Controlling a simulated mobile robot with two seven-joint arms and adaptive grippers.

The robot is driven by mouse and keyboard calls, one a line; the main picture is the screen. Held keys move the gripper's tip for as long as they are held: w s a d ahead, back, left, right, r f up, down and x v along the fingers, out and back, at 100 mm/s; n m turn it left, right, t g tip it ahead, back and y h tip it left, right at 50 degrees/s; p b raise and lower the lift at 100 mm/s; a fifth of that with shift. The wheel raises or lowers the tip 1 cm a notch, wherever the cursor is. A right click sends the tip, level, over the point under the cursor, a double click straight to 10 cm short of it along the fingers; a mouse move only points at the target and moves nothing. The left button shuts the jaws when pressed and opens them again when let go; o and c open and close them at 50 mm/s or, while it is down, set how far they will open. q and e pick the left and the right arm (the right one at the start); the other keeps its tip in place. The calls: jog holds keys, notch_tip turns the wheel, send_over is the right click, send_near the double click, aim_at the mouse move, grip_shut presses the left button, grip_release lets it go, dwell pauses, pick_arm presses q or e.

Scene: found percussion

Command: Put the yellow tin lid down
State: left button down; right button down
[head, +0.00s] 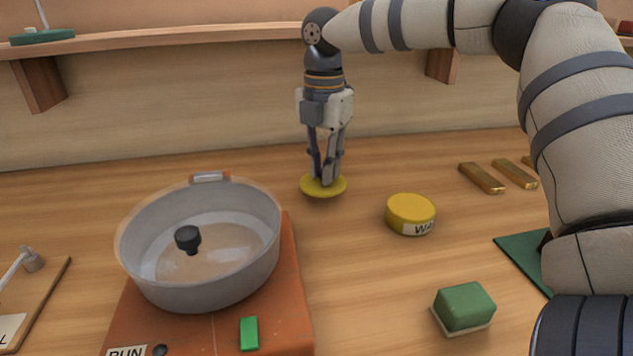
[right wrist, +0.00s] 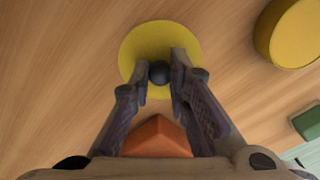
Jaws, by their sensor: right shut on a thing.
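The yellow tin lid (head: 310,187) is a flat round disc at or just above the wooden table, left of the yellow tin. My right gripper (head: 325,180) points straight down over it. In the right wrist view, the gripper (right wrist: 159,72) is shut on the lid's dark round knob, with the yellow disc (right wrist: 150,35) level beneath the fingers. I cannot tell whether the lid touches the table. The yellow tin (head: 411,210), with a partly seen label, stands to the right, apart from the lid; it also shows in the right wrist view (right wrist: 295,35). My left gripper is not in view.
A grey pot (head: 180,282) with a glass-like lid and black knob sits on an orange base (head: 185,330) at left. A green block (head: 464,306) is front right. Gold bars (head: 482,178) lie back right. A wooden shelf (head: 180,42) runs along the back. Table around the lid is clear.

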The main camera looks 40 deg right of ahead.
aim_at(320, 179)
jog(key=shift+w+f, duration=0.25)
jog(key=shift+f, duration=0.7)
jog(key=shift+w+f, duration=0.2)
jog(key=shift+f, duration=0.75)
jog(key=shift+f, duration=0.1)
jog(key=c, duration=1.5)
grip_release()
jog(key=shift+c, duration=0.2)
notch_tip(320, 179, up, 12)
jog(key=shift+r, duration=0.1)
